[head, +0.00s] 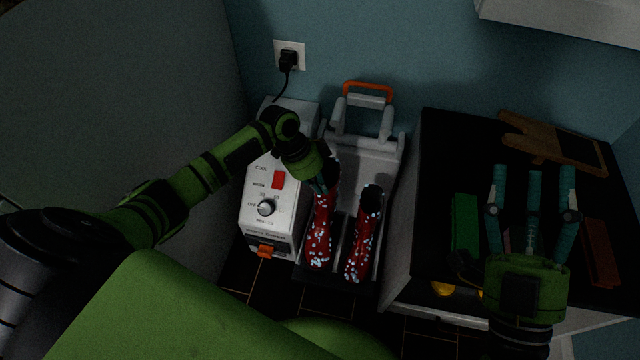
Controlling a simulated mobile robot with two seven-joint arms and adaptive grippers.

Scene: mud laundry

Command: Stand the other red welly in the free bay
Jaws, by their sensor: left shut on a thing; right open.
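Two red wellies with white and blue spots are at the grey rack (388,158). The left welly (320,232) is upright, and my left gripper (324,182) is shut on its upper part. Its foot is at the left bay, but I cannot tell whether it touches the rack floor. The right welly (364,240) stands upright in the bay beside it, with its dark opening showing. My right gripper (533,190) is open and empty above the black-topped cabinet.
A white dryer unit (285,205) with a dial and red switch stands left of the rack, plugged into a wall socket (289,55). The cabinet top (455,150) holds a wooden bootjack-like board (560,145), a green block (465,222) and a reddish-brown block (600,252).

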